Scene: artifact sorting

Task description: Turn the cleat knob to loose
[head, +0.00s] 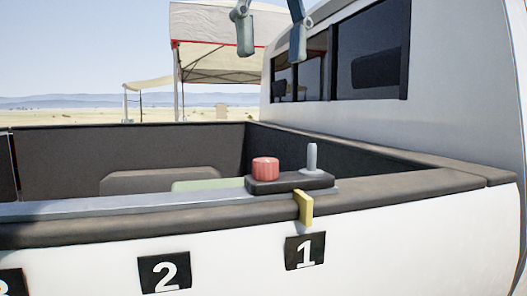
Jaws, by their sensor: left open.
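The cleat knob is probably the red ribbed round knob (265,168). It sits on the left part of a black base (292,184) on the truck bed's near side rail. A grey upright peg (312,158) stands on the right part of that base. I cannot read any loose or tight mark on the knob. My left gripper (271,54) hangs at the top of the view, above the knob, with its two grey fingers spread apart and nothing between them. It is clear of the knob. My right gripper is not in view.
A yellow tab (306,208) hangs over the rail below the base. Black plates numbered 1 (305,251) and 2 (164,273) are on the white truck side. The cab (450,100) rises at right. Dark and green shapes lie in the bed. A canopy (215,25) stands behind.

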